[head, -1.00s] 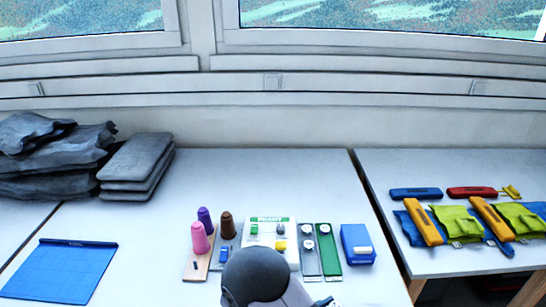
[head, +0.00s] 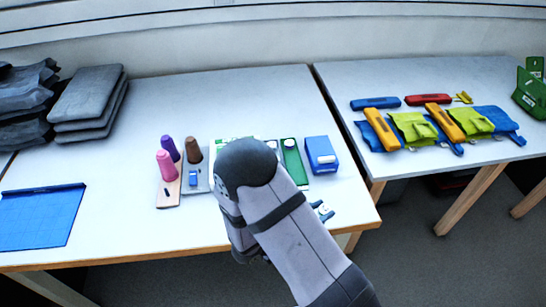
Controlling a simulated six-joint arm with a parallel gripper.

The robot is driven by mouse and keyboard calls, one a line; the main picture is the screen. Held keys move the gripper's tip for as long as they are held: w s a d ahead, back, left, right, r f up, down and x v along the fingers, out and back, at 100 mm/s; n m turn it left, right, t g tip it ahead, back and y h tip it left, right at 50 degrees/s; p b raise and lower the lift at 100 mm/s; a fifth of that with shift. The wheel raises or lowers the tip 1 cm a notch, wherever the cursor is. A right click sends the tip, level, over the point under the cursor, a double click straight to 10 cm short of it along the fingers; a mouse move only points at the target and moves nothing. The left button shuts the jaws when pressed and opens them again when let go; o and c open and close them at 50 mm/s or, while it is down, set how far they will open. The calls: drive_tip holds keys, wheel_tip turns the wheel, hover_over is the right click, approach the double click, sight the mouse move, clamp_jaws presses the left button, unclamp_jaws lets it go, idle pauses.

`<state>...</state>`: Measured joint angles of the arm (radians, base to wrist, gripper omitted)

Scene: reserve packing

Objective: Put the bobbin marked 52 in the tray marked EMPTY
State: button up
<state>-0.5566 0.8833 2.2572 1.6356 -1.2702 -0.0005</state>
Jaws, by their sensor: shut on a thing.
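No marking 52 and no EMPTY label can be read. My arm (head: 290,225) covers the middle of the work area, and my gripper is hidden by it. Left of the arm, a small blue piece (head: 193,179) lies on a grey tray (head: 203,186). The white tray with green lettering (head: 222,142) is mostly covered. Right of the arm is a narrow green tray (head: 297,175) with a round disc (head: 289,143). Part of another disc (head: 271,143) shows beside the arm.
Pink (head: 166,165), purple (head: 169,149) and brown (head: 194,150) cones stand left. A blue box (head: 321,155) stands right. A blue-and-white item (head: 322,210) lies near the front edge. A blue mat (head: 40,218) lies left. The right table (head: 470,77) holds pouches and cases.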

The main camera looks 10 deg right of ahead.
drive_tip(key=d+m+g, duration=0.1)
drive_tip(key=d, duration=0.2)
drive_tip(key=d+r+m+g+h+b, duration=0.1)
drive_tip(key=d, duration=0.2)
drive_tip(key=d+m+g, duration=0.1)
drive_tip(key=d, duration=0.2)
drive_tip(key=shift+s+d+r+g, duration=0.1)
drive_tip(key=shift+s+r+g, duration=0.05)
drive_tip(key=shift+s+g, duration=0.15)
drive_tip(key=w+d+r+n+t+b, duration=0.2)
drive_tip(key=w+d+r+t, duration=0.1)
drive_tip(key=w+d+r, duration=0.3)
drive_tip(key=w+a+r+n+t+y, duration=0.2)
drive_tip(key=w+a+n+t+y, duration=0.3)
drive_tip(key=w, duration=0.5)
drive_tip(key=w+a+f+n+t+y, duration=0.1)
drive_tip(key=a+n+t+y, duration=0.1)
drive_tip(key=a+n+y, duration=0.55)
drive_tip(key=w+a+f+n+t+y, duration=0.1)
drive_tip(key=w+a+f+n+y, duration=0.2)
drive_tip(key=a, duration=0.8)
drive_tip(key=shift+y, duration=0.55)
drive_tip(key=shift+s+d+f, duration=0.1)
drive_tip(key=shift+s+f, duration=0.15)
drive_tip(key=shift+f, duration=1.25)
drive_tip(key=shift+s+d+f, duration=0.1)
drive_tip(key=shift+s+f, duration=0.15)
drive_tip(key=shift+f, duration=1.2)
drive_tip(key=shift+s+f, duration=0.25)
drive_tip(key=shift+f, duration=1.25)
